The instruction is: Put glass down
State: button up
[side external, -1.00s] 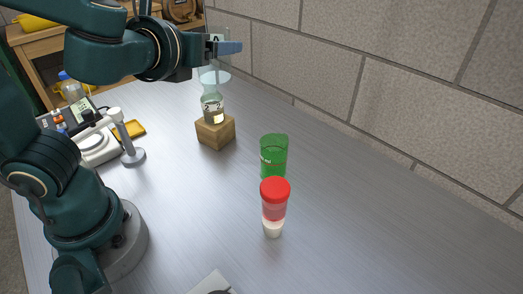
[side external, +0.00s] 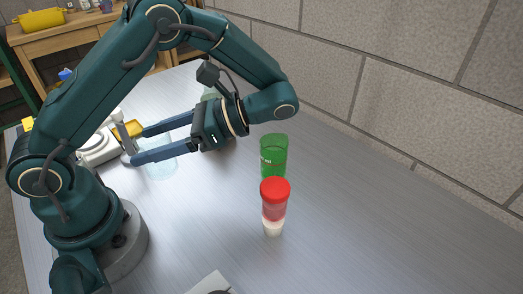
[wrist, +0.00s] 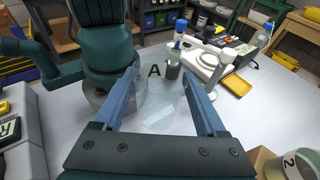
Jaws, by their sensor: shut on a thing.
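My gripper (side external: 162,145) is low over the left part of the table, its fingers lying nearly level and pointing left. It is shut on a clear glass (side external: 160,166), which is faint and see-through below and between the fingers. In the wrist view the glass (wrist: 165,108) shows as a pale shape between the two blue fingers (wrist: 158,90), with a dark letter A near its far end. I cannot tell whether its lower end touches the table.
A white device (side external: 98,150) with a grey-topped stand and a yellow item (side external: 128,129) are close to the fingertips. A bottle marked 2 (wrist: 301,165) stands by a wooden block (wrist: 262,162).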

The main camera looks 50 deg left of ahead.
jog(key=w+d+r+n+t+h, duration=0.1)
jog(key=d+n+h, duration=0.3)
jog(key=n+h, duration=0.55)
jog(key=d+r+n+t+h, duration=0.1)
jog(key=d+n+h, duration=0.2)
jog(key=n+h, duration=0.65)
jog(key=w+a+n+t+h, duration=0.4)
jog(key=w+a+n+t, duration=0.4)
jog(key=t, duration=0.4)
send_over(247, 201)
jog(key=shift+f, duration=5.3)
jog(key=o, duration=1.4)
jog(key=shift+c, duration=0.2)
